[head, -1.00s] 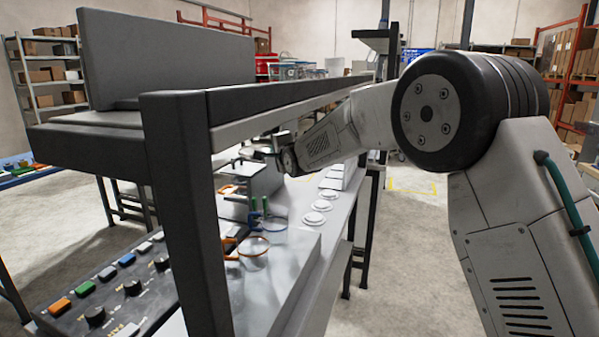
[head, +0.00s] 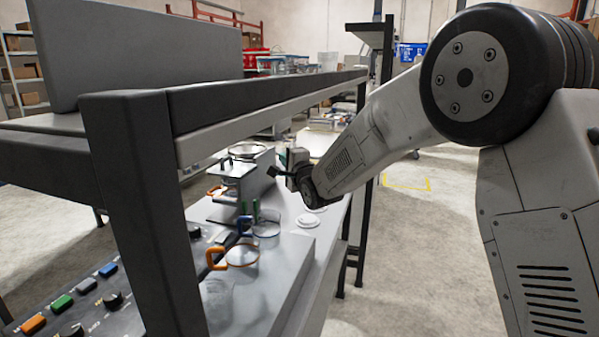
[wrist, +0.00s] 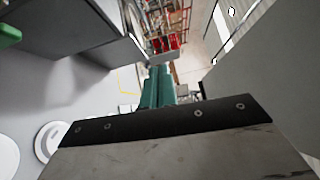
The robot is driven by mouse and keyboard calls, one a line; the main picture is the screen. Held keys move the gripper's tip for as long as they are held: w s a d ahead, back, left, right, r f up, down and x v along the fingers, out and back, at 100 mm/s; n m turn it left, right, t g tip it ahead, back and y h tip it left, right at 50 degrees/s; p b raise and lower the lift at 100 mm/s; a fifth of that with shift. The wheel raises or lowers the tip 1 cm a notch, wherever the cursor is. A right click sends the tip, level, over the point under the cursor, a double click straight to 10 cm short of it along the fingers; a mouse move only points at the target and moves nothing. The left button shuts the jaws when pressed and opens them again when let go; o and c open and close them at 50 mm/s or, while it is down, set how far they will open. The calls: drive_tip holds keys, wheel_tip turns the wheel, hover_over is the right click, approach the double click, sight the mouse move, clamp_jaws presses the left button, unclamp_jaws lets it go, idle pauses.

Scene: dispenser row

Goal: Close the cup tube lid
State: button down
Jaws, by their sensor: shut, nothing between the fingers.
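A grey dispenser box (head: 243,186) stands on the white counter in the head view. A round ring-shaped top (head: 247,151) shows at its upper end; I cannot tell whether this is the cup tube lid or the tube's mouth. My gripper (head: 272,172) is just right of the box, apart from the ring as far as I can see. Its fingers are small and dark there. In the wrist view my gripper's teal fingers (wrist: 158,88) lie close together, shut and empty. No lid is clearly seen in the wrist view.
A dark shelf frame (head: 140,200) and a button panel (head: 75,300) are nearer. Open floor lies to the right.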

drive_tip(key=v, duration=0.9)
drive_tip(key=s+d+f+n+g+h, duration=0.3)
drive_tip(key=s+f+n+g, duration=0.15)
drive_tip(key=f, duration=0.55)
drive_tip(key=s+d+f+n+g+h, duration=0.2)
drive_tip(key=s+d+n+g, duration=0.2)
drive_tip(key=s+d, duration=0.25)
drive_tip(key=s+d+r+n+g+h, duration=0.1)
drive_tip(key=s+d, duration=0.4)
drive_tip(key=s, duration=0.6)
drive_tip(key=s+d+r+n+g+h, duration=0.1)
drive_tip(key=s+d+r+n+g, duration=0.1)
drive_tip(key=s, duration=1)
drive_tip(key=s+d+r+n+g, duration=0.2)
drive_tip(key=s+d+r+g, duration=0.2)
drive_tip(key=s+d, duration=0.4)
drive_tip(key=s+r, duration=0.1)
drive_tip(key=s, duration=0.3)
drive_tip(key=shift+s+r+h, duration=0.2)
drive_tip(key=shift+h, duration=0.2)
drive_tip(key=shift+d, duration=0.1)
